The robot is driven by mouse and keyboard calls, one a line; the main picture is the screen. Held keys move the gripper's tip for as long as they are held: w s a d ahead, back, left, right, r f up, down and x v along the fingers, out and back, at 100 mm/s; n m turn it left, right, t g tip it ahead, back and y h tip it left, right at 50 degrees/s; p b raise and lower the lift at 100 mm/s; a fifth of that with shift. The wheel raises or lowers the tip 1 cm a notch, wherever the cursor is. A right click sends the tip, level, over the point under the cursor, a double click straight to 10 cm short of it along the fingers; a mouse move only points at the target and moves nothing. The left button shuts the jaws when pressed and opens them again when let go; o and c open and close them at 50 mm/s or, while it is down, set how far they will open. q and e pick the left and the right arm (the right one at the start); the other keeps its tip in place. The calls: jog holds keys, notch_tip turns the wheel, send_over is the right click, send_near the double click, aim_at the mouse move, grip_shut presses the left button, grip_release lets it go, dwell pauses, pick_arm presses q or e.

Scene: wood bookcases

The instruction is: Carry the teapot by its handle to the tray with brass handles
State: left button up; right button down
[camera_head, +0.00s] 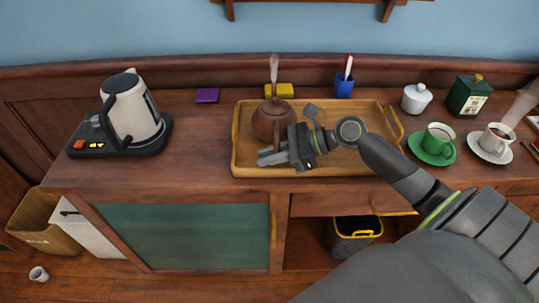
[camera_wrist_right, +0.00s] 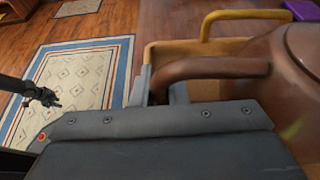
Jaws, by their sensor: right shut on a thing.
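The brown teapot (camera_head: 268,122) is over the left part of the wooden tray (camera_head: 350,171) in the head view. I cannot tell whether its base touches the tray floor. The tray's brass handle (camera_head: 397,122) shows at its right end, and a brass handle (camera_wrist_right: 245,14) shows in the right wrist view. My right gripper (camera_head: 272,156) is shut on the teapot's handle (camera_wrist_right: 225,68), which passes between its fingers. The teapot looks upright. A dark gripper-like shape, probably my left gripper (camera_wrist_right: 42,94), is small at the left of the right wrist view.
A kettle (camera_head: 132,112) on its base stands left of the tray. Right of the tray are a lidded white pot (camera_head: 416,98), a green cup (camera_head: 438,138), a white cup (camera_head: 496,138) and a green tin (camera_head: 468,96). A blue holder (camera_head: 344,84) stands behind the tray.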

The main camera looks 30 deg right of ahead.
jog(key=shift+r, duration=0.1)
jog(key=c, duration=1.8)
grip_release()
jog(key=shift+c, duration=0.2)
jog(key=o, duration=0.4)
jog(key=p+v, duration=0.2)
jog(key=v, duration=0.8)
jog(key=shift+p+v, duration=0.55)
jog(key=shift+v, duration=0.5)
